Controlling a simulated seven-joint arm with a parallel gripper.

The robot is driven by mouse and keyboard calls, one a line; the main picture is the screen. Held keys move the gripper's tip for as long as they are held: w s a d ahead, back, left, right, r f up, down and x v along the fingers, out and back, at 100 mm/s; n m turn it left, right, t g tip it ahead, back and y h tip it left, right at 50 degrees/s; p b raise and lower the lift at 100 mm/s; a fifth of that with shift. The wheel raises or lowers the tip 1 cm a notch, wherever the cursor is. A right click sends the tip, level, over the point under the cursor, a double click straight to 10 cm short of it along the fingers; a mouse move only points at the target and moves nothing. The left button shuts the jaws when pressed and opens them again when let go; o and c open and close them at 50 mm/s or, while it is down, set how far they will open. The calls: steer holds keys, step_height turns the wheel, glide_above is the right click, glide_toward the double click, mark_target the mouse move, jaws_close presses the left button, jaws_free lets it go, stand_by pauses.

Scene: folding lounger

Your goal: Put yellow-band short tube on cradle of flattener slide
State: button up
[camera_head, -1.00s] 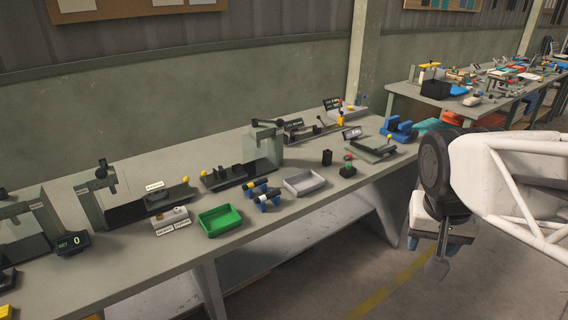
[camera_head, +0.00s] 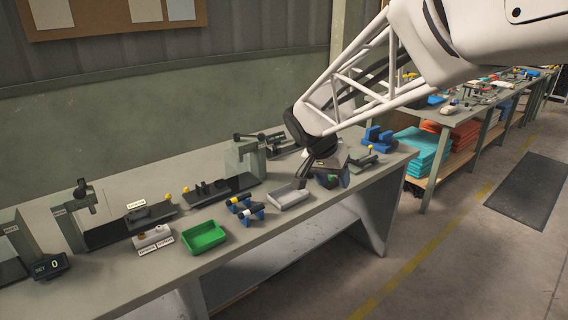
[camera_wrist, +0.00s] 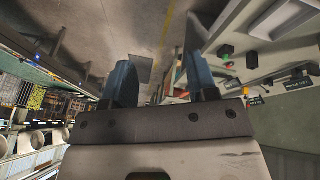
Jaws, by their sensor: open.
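Two blue holders stand on the bench in the head view, carrying short tubes. A tube with a yellowish mark (camera_head: 233,200) lies on the left one; its band is too small to make out surely. A low station with a dark slide (camera_head: 150,217) and a yellow knob stands to their left, with a small label I cannot read; I cannot tell surely that it is the flattener. My gripper (camera_wrist: 158,75) is open, its two blue fingers apart with nothing between them. In the head view it is over the bench's right part, right of the holders, partly hidden by my arm.
A grey tray (camera_head: 289,197) and a green tray (camera_head: 203,237) lie near the bench's front edge. Another slide station (camera_head: 212,190) with a clear guard stands behind the holders. A blue stand (camera_head: 377,138) is at the right end. A second bench stands beyond.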

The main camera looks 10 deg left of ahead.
steer(key=w+a+f+m+h, duration=0.1)
steer(key=w+a+f, duration=0.2)
steer(key=w+a, duration=0.45)
steer(key=m+t+h, duration=0.1)
steer(key=m+t, duration=0.2)
steer(key=t, duration=0.1)
glide_above(229, 200)
steer(key=s+a, duration=0.1)
step_height(229, 200, down, 16)
steer(key=shift+a, duration=0.2)
steer(key=shift+x, duration=1.2)
steer(key=shift+d, duration=0.2)
steer(key=shift+x, duration=2.5)
steer(key=shift+d, duration=0.1)
